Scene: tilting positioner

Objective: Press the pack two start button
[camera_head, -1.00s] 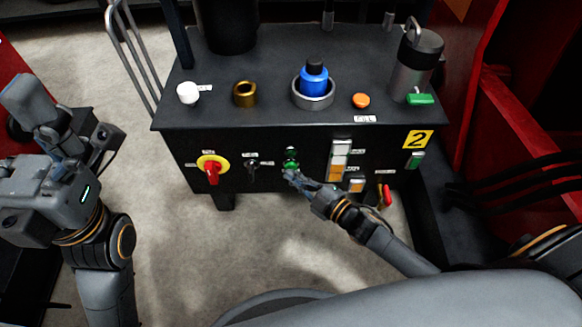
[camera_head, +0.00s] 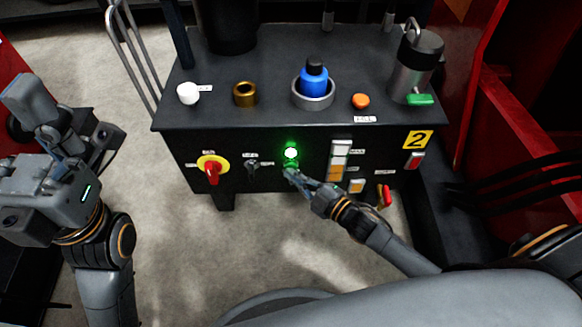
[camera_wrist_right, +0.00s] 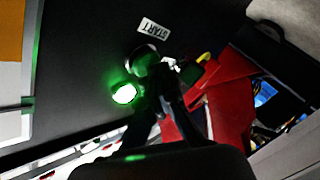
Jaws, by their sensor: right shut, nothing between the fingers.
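The black panel marked with a yellow "2" plate (camera_head: 418,140) carries a brightly lit green lamp (camera_head: 291,153), with the green start button (camera_head: 290,163) just below it. In the right wrist view the START label (camera_wrist_right: 154,27) sits beside the dark round button (camera_wrist_right: 144,58), and the lit lamp (camera_wrist_right: 124,93) is near it. My right gripper (camera_head: 289,172) is shut and empty, its fingertips at the button; they partly cover it, and I cannot tell if they touch. My left arm is at the far left; its fingers are not clear.
A red-on-yellow rotary switch (camera_head: 212,168) and a small black switch (camera_head: 252,167) are left of the button. A stacked white-and-orange indicator (camera_head: 339,160) and a red-handled lever (camera_head: 385,196) are right. A blue bottle (camera_head: 314,79) stands on top.

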